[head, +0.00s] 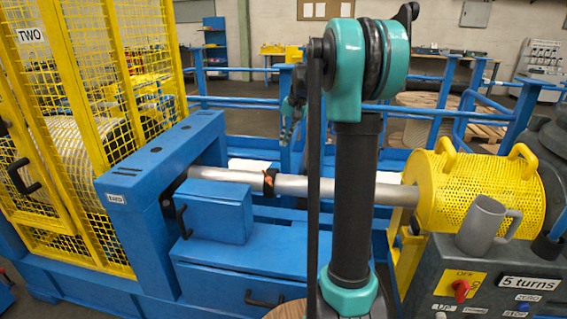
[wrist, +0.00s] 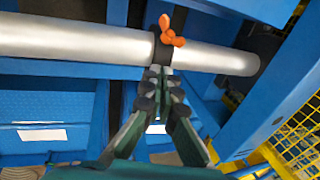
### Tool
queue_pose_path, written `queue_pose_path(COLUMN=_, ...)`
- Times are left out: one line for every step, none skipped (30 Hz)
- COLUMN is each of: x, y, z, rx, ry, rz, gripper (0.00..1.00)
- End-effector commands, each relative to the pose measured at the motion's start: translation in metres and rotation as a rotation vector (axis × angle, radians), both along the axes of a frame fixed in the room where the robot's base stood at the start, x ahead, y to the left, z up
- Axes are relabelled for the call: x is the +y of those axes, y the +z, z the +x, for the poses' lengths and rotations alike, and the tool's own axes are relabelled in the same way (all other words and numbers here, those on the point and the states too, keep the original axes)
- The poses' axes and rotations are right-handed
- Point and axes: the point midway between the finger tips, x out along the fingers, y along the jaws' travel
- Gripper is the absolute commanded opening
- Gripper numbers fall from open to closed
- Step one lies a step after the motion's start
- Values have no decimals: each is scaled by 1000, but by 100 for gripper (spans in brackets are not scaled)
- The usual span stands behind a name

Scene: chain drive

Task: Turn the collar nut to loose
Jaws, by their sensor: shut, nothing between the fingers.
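The collar nut (wrist: 171,31) is an orange wing-shaped piece on a dark collar (wrist: 161,50) around a silver shaft (wrist: 80,42). In the head view the nut (head: 269,182) shows as a small orange and black spot on the shaft (head: 220,176), left of my arm. My gripper (wrist: 160,72) is shut and empty. In the wrist view its fingertips point at the collar, just below the orange wings. I cannot tell whether the tips touch the collar.
The shaft runs between a blue frame (head: 150,165) and a yellow perforated guard (head: 480,195). A grey mug (head: 481,224) stands on the control panel at right. A yellow mesh cage (head: 90,120) stands at left, and blue rails (head: 230,103) lie behind.

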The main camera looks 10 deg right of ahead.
Motion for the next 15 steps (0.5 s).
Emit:
queue_pose_path(x=1, y=-1, z=1, rx=0, ry=0, rz=5, gripper=0)
queue_pose_path(x=2, y=-3, z=1, rx=1, ry=0, rz=7, gripper=0)
queue_pose_path(x=3, y=-7, z=2, rx=1, ry=0, rz=7, gripper=0)
queue_pose_path(x=3, y=-10, z=3, rx=1, ry=0, rz=7, gripper=0)
queue_pose_path(x=4, y=-14, z=3, rx=0, ry=1, rz=5, gripper=0)
queue_pose_path(x=6, y=-20, z=4, rx=0, ry=1, rz=5, gripper=0)
queue_pose_path(x=7, y=-24, z=4, rx=0, ry=1, rz=5, gripper=0)
queue_pose_path(x=9, y=-30, z=5, rx=0, ry=1, rz=4, gripper=0)
queue_pose_path(x=11, y=-37, z=7, rx=0, ry=1, rz=4, gripper=0)
queue_pose_path(x=12, y=-43, z=8, rx=0, ry=1, rz=4, gripper=0)
queue_pose_path(x=13, y=-49, z=8, rx=0, ry=1, rz=4, gripper=0)
queue_pose_path(x=15, y=-57, z=9, rx=0, ry=1, rz=4, gripper=0)
queue_pose_path(x=17, y=-62, z=10, rx=-1, ry=0, rz=4, gripper=0)
queue_pose_path(x=18, y=-68, z=11, rx=0, ry=0, rz=3, gripper=0)
queue_pose_path(x=20, y=-76, z=12, rx=0, ry=0, rz=3, gripper=0)
